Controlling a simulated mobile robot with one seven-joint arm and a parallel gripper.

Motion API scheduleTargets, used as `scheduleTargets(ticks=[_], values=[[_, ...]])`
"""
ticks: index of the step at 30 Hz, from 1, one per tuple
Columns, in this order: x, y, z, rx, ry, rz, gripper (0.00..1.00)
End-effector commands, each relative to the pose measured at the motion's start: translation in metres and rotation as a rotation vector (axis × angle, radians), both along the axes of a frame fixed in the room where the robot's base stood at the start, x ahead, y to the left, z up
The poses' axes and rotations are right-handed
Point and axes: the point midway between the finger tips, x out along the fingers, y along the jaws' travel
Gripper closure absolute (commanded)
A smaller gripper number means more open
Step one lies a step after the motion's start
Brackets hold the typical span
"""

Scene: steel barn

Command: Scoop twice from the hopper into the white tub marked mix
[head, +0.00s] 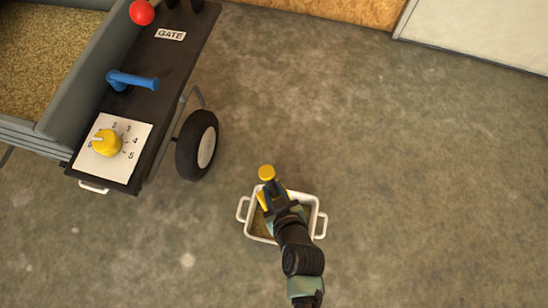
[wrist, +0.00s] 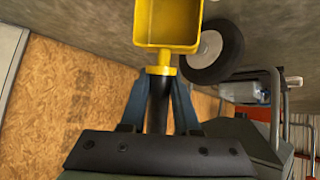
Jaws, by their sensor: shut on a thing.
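My gripper (head: 277,202) is above the white tub and shut on the handle of a yellow scoop (head: 262,200). In the wrist view my gripper's fingers (wrist: 160,92) pinch the handle, and the yellow scoop (wrist: 168,24) shows a bare yellow inside with no grain visible. The white tub (head: 322,215) stands on the floor with a handle at each side. Brownish material shows inside it, partly hidden by my arm. No marking on it can be read. The grey hopper (head: 75,62) at upper left holds golden grain (head: 38,55).
A black panel on the hopper carries a GATE label (head: 171,34), a red knob (head: 142,12), a blue lever (head: 132,80) and a yellow dial (head: 106,142). A wheel (head: 197,145) juts out between hopper and tub. The concrete floor to the right is clear.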

Motion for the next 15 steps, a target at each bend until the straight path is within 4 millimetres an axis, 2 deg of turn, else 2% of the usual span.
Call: scheduleTargets(ticks=[15], values=[[0.000,0.000,0.045,0.000,-0.001,0.000,1.00]])
